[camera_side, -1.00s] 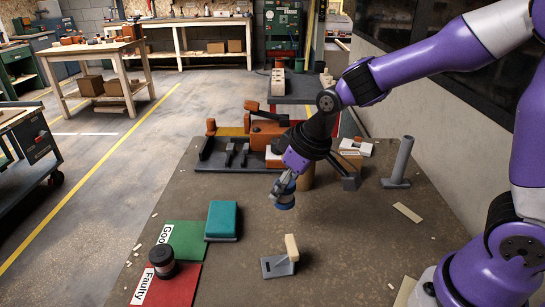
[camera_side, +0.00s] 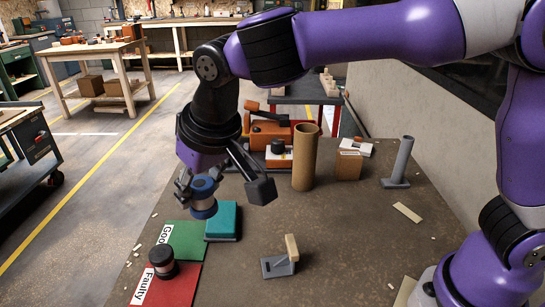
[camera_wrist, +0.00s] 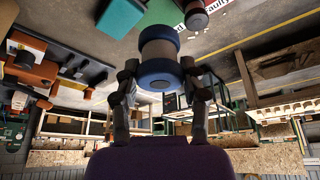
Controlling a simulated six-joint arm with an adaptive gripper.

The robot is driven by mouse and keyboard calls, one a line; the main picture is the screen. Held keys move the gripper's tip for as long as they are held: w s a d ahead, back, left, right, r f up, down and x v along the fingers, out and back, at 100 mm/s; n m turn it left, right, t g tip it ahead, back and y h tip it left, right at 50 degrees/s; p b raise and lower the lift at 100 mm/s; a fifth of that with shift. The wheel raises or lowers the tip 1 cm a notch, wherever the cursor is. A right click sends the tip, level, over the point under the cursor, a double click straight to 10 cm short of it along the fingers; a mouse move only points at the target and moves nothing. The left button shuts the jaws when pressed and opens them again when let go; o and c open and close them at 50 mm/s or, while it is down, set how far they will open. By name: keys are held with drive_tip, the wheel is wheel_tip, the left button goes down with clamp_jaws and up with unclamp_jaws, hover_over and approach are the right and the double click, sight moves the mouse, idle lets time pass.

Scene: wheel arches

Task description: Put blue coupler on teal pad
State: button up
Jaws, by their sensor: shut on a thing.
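The blue coupler (camera_side: 203,208) is a short cylinder with blue ends and a grey-brown middle. My gripper (camera_side: 198,188) is shut on it and holds it in the air. I cannot tell the exact height above the pad.
A green mat (camera_side: 184,238) marked Good and a red mat (camera_side: 168,285) marked Faulty lie beside the pad. A dark coupler (camera_side: 162,262) stands on the red mat. A brown tube (camera_side: 305,157), a grey post (camera_side: 400,163) and a small bracket (camera_side: 278,266) stand on the table.

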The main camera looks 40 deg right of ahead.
drive_tip(key=w+d+f, duration=0.4)
drive_tip(key=w, duration=0.1)
drive_tip(key=w+d+f, duration=0.2)
drive_tip(key=w+d, duration=0.1)
drive_tip(key=shift+w+d+f, duration=0.1)
drive_tip(key=shift+f, duration=2.2)
drive_tip(key=shift+f, duration=0.4)
drive_tip(key=o, duration=0.9)
drive_tip(key=shift+f, duration=0.1)
drive_tip(key=shift+o, duration=0.2)
